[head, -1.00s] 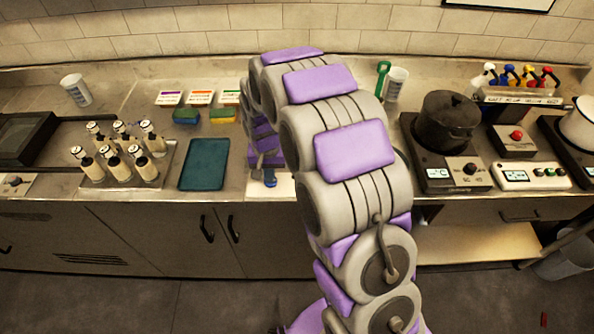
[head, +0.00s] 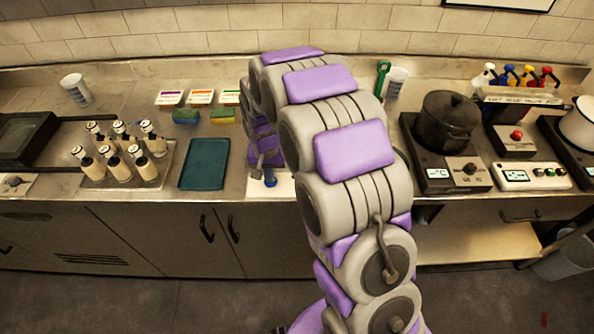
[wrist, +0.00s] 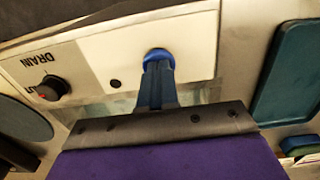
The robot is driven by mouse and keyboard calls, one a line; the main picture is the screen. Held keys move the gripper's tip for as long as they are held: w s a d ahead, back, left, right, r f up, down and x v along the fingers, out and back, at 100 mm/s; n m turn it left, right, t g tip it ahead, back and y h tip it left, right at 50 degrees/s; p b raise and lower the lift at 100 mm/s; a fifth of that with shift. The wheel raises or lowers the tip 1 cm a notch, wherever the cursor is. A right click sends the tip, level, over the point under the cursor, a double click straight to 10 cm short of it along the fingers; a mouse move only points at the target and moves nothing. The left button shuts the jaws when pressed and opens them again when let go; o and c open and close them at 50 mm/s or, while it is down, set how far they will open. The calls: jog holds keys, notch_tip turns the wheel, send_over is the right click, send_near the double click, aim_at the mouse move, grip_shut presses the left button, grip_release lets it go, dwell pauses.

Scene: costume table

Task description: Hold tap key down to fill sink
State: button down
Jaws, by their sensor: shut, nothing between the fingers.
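A blue key (wrist: 158,57), which looks like the tap key, sits on a white panel (wrist: 105,60) at the counter's front. It also shows as a small blue spot in the head view (head: 270,181). My gripper (wrist: 157,72) is shut, with its narrow dark fingers directly at the key in the wrist view. The fingertips overlap the key's near side; whether they press it I cannot tell. In the head view my gripper (head: 264,166) is just above the key. The tap and most of the sink are hidden behind my arm.
A dark knob (wrist: 50,88) marked DRAIN is on the same panel. A teal tray (head: 205,164) lies left of my gripper, with bottles (head: 121,152) beyond it. Sponges (head: 186,117) sit behind the tray. A black pot (head: 446,122) stands to the right of my arm.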

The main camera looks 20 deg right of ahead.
jog(key=shift+r, duration=0.1)
dwell(0.3)
jog(key=shift+r+p, duration=1.1)
jog(key=shift+r, duration=1.35)
jog(key=shift+f+m+p, duration=0.5)
jog(key=shift+m+p, duration=0.5)
jog(key=shift+p, duration=0.25)
jog(key=shift+f+m+p, duration=0.45)
jog(key=shift+m+p, duration=0.55)
jog(key=shift+p, duration=0.2)
jog(key=shift+f+m+p, duration=0.5)
jog(key=shift+m+p, duration=0.5)
jog(key=shift+p, duration=0.25)
jog(key=shift+f, duration=1.1)
dwell(0.3)
